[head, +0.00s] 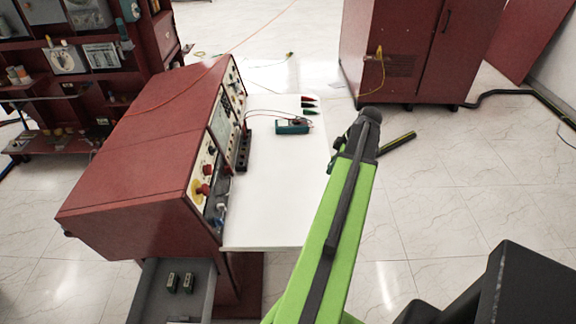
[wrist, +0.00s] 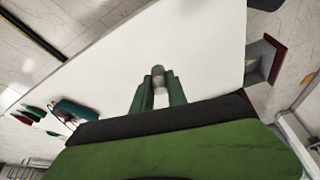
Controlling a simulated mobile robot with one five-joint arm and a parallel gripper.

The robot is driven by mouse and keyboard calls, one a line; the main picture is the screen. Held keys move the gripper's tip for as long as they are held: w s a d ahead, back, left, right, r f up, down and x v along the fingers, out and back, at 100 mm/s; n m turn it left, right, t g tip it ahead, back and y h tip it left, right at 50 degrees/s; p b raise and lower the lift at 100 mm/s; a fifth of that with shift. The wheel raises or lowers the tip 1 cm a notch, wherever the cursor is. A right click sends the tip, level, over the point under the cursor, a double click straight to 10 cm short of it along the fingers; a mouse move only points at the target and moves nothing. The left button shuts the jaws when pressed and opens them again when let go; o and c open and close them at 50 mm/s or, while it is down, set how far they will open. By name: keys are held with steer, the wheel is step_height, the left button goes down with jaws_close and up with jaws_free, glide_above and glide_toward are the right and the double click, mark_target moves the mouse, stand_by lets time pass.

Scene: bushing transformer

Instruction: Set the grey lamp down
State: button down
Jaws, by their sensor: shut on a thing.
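A small grey lamp (wrist: 158,77) shows between the two green fingers of my gripper (wrist: 158,88) in the wrist view. My gripper is shut on it. Behind them lies the white table top (wrist: 190,40), and I cannot tell whether the lamp touches it. The same white table top (head: 270,205) shows in the head view, to the left of my green arm. In the head view the lamp and the fingertips are hidden by my arm.
A red console (head: 150,150) stands along the table's left side. A teal meter (head: 293,126) with leads and red and green pointed pieces (head: 309,103) lie at the far end. An open drawer (head: 175,290) juts out below. The middle of the table is clear.

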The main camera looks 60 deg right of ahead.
step_height(320, 180, down, 3)
steer(key=d+b, duration=0.1)
steer(key=b, duration=0.8)
glide_toward(299, 182)
steer(key=shift+w+a+f, duration=0.6)
steer(key=shift+w+f, duration=0.1)
steer(key=shift+f, duration=0.05)
steer(key=shift+w, duration=0.45)
step_height(299, 182, down, 5)
steer(key=b, duration=0.4)
steer(key=shift+r, duration=0.25)
steer(key=c, duration=1.3)
jaws_free()
steer(key=shift+r, duration=0.1)
